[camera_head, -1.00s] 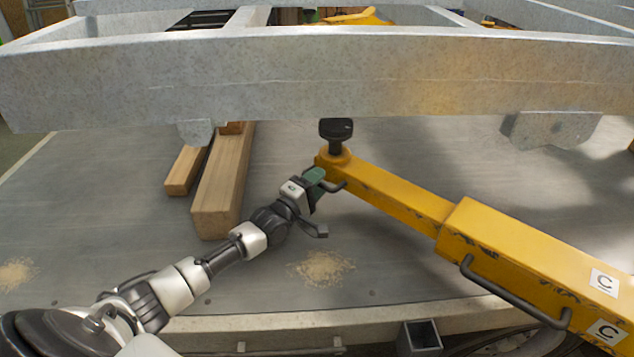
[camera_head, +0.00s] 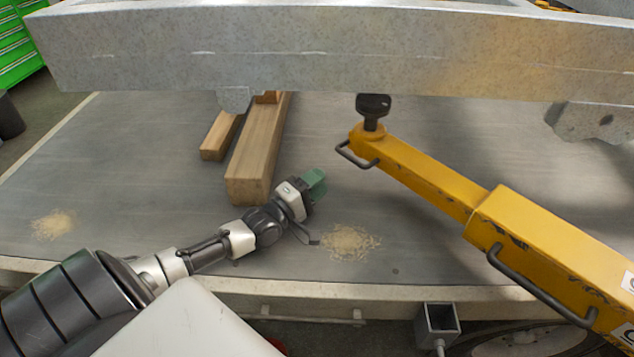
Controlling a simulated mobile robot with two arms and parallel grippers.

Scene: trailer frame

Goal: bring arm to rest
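My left arm comes in from the lower left of the head view. My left gripper (camera_head: 314,184), with green fingers, is over the grey platform, just right of the thick wooden beam's near end. It is clear of the yellow jack arm (camera_head: 425,178) and its small dark handle (camera_head: 357,154). Nothing shows in the gripper, but the gap between its fingers cannot be made out. My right gripper is not in view.
A galvanized trailer frame (camera_head: 330,58) spans the top, above the jack's black pad (camera_head: 373,107). The thick wooden beam (camera_head: 258,150) and a shorter one (camera_head: 220,135) lie on the platform (camera_head: 130,165). Sawdust piles (camera_head: 348,241) lie near its front. The platform's left side is mostly bare.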

